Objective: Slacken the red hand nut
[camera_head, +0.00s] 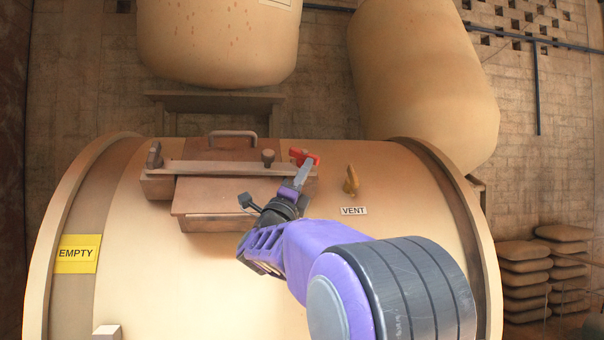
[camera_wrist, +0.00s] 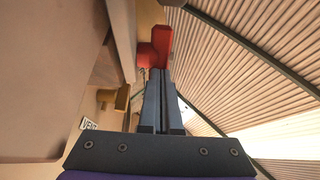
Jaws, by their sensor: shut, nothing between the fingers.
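The red hand nut (camera_head: 304,157) sits at the right end of the clamp bar (camera_head: 225,168) across the hatch on top of the tank. In the wrist view the red hand nut (camera_wrist: 157,48) is straight beyond my fingertips. My gripper (camera_head: 303,172) is shut and empty, its fingers pointing up at the nut. In the wrist view my gripper (camera_wrist: 160,72) has its two fingers together, with the tips at or just short of the nut's lower part. I cannot tell whether they touch it.
A brass vent valve (camera_head: 351,181) stands right of the hatch above a VENT label (camera_head: 353,211). The hatch lid (camera_head: 215,195) has a handle (camera_head: 232,134) behind the bar. A yellow EMPTY sign (camera_head: 77,254) is at left.

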